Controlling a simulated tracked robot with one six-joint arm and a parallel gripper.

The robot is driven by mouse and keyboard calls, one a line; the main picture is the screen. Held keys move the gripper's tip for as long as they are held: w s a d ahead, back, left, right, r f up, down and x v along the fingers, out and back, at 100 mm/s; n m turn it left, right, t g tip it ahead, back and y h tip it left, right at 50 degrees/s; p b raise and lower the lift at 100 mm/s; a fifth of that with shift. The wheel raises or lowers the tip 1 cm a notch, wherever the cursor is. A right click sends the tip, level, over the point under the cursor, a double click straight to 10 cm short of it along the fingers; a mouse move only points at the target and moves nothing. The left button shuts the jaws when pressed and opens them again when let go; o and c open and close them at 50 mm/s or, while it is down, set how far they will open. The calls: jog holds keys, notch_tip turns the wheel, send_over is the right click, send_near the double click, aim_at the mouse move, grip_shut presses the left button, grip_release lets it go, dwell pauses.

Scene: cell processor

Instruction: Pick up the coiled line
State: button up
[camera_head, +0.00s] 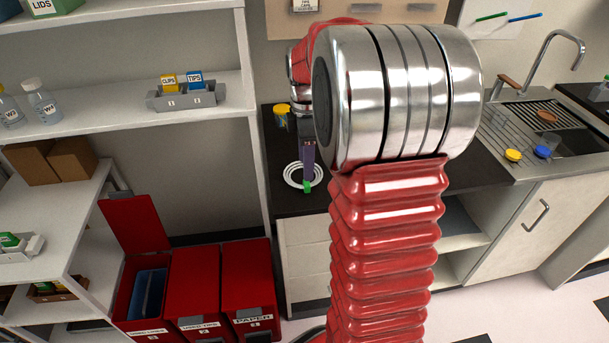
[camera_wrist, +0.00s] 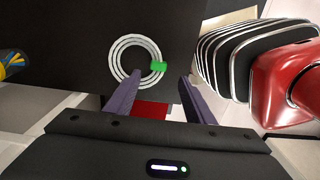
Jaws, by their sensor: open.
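The coiled line (camera_head: 290,177) is a flat white coil lying on the dark counter top (camera_head: 284,202), near its front left. In the wrist view the coil (camera_wrist: 115,62) shows as white rings, with a green tie (camera_wrist: 159,66) on its right side. My gripper (camera_head: 308,176) points down at the coil and hides part of it in the head view. In the wrist view my gripper (camera_wrist: 160,80) is open, with its purple fingers apart and nothing between them. The tie lies just beyond the gap between the fingertips. I cannot tell the height above the counter.
A yellow container (camera_head: 282,112) stands behind on the counter; its yellow and blue contents show at the wrist view's left edge. A white shelf post (camera_head: 252,120) rises left of the counter. Red bins (camera_head: 196,290) stand below left. A sink (camera_head: 550,120) is at right.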

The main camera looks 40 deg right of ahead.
aim_at(306, 183)
jog(key=shift+f, duration=0.7)
jog(key=shift+d+f, duration=0.1)
jog(key=shift+f, duration=2.5)
jog(key=shift+c, duration=0.2)
jog(key=c, duration=1.1)
